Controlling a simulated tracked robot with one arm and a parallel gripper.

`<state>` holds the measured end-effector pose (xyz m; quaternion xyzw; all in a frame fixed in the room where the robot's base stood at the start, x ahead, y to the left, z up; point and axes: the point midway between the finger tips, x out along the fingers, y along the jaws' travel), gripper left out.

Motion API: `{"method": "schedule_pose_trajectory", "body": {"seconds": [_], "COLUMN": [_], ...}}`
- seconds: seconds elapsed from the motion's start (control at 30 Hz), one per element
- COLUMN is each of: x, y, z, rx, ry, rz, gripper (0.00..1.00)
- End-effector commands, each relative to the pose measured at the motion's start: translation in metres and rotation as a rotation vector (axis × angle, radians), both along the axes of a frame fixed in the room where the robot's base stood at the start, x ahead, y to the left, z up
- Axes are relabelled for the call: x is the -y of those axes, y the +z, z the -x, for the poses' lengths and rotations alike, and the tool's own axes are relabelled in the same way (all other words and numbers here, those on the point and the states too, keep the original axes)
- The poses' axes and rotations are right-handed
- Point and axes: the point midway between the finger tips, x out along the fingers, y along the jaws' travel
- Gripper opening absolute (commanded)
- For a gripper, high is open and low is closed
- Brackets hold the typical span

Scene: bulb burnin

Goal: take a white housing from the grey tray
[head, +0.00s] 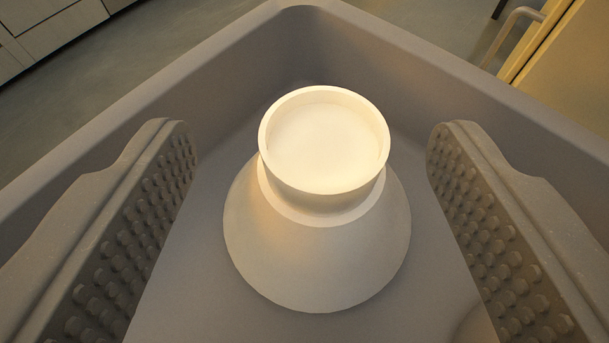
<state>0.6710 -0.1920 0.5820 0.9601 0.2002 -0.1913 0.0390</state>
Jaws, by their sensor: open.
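A white housing (316,245) stands in the grey tray (420,70), near the tray's far corner. It has a wide cone-shaped lower part and a round, shallow cup on top. My gripper (312,150) is open, with one studded finger to the left of the housing and one to the right. Both fingers are apart from the housing, with a gap on each side. The fingers reach down inside the tray walls. The near part of the tray is out of view.
The tray walls rise behind the housing and meet in a corner at the top. A rounded pale thing (477,328) shows partly at the lower right, beside the right finger. Beyond the tray are a grey floor, a cabinet at upper left and a yellow unit (565,75) with a handle.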

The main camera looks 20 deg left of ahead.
Motion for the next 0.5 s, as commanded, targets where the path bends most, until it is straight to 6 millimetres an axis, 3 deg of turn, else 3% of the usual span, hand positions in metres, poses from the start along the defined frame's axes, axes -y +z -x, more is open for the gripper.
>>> {"method": "schedule_pose_trajectory", "body": {"seconds": [0.2, 0.5], "x": [-0.008, -0.015], "y": [-0.020, -0.025], "z": [-0.022, -0.037], "rx": [0.002, -0.001], "ry": [0.003, 0.000], "rz": [0.005, 0.001], "gripper": [0.64, 0.64]}}
